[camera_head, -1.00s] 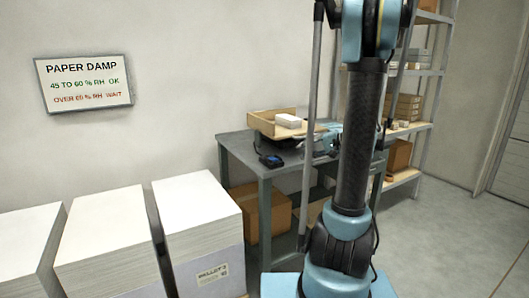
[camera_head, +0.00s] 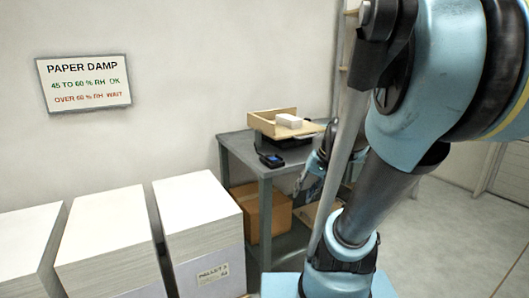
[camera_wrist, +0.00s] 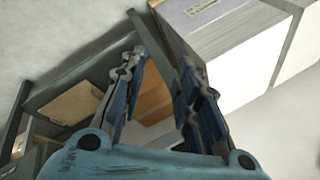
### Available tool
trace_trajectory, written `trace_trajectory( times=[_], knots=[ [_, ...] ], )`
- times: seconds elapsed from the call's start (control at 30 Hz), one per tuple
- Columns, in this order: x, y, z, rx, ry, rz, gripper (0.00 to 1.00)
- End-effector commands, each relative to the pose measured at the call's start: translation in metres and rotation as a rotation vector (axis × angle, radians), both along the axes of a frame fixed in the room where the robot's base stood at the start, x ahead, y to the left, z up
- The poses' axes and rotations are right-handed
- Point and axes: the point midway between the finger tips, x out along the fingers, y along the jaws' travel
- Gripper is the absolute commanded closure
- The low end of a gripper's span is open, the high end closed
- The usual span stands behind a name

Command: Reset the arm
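My arm leans across the right half of the head view, with a large blue link close to the camera. My gripper (camera_wrist: 162,58) shows in the wrist view with its two fingers apart and nothing between them. Behind its fingers are the table's lower part, a brown box and paper stacks. In the head view a part of my gripper or wrist (camera_head: 313,172) shows beside the right end of the grey table (camera_head: 236,143), partly hidden behind my arm.
A wooden tray (camera_head: 262,121) with a white block (camera_head: 289,120) and a small dark device (camera_head: 271,160) are on the table. A cardboard box (camera_head: 272,207) is below. White paper stacks (camera_head: 198,200) stand at left. Open floor (camera_head: 440,245) lies at right, with shelving mostly hidden.

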Motion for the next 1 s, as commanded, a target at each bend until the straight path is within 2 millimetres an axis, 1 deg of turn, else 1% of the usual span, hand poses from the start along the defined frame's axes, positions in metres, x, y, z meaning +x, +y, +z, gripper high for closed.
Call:
trace_trajectory(
  times=[0.03,0.2,0.3,0.43,0.5,0.63,1.0],
  knots=[
    [-0.013,-0.002,-0.005,-0.036,0.002,0.016,0.7],
    [-0.045,-0.016,-0.02,-0.163,0.005,0.059,0.7],
    [-0.062,-0.026,-0.028,-0.237,0.002,0.085,0.7],
    [-0.079,-0.038,-0.038,-0.317,-0.001,0.113,0.7],
    [-0.086,-0.043,-0.041,-0.349,-0.003,0.125,0.7],
    [-0.092,-0.05,-0.045,-0.387,-0.006,0.137,0.7],
    [-0.093,-0.052,-0.045,-0.398,-0.006,0.14,0.7]
  ],
)
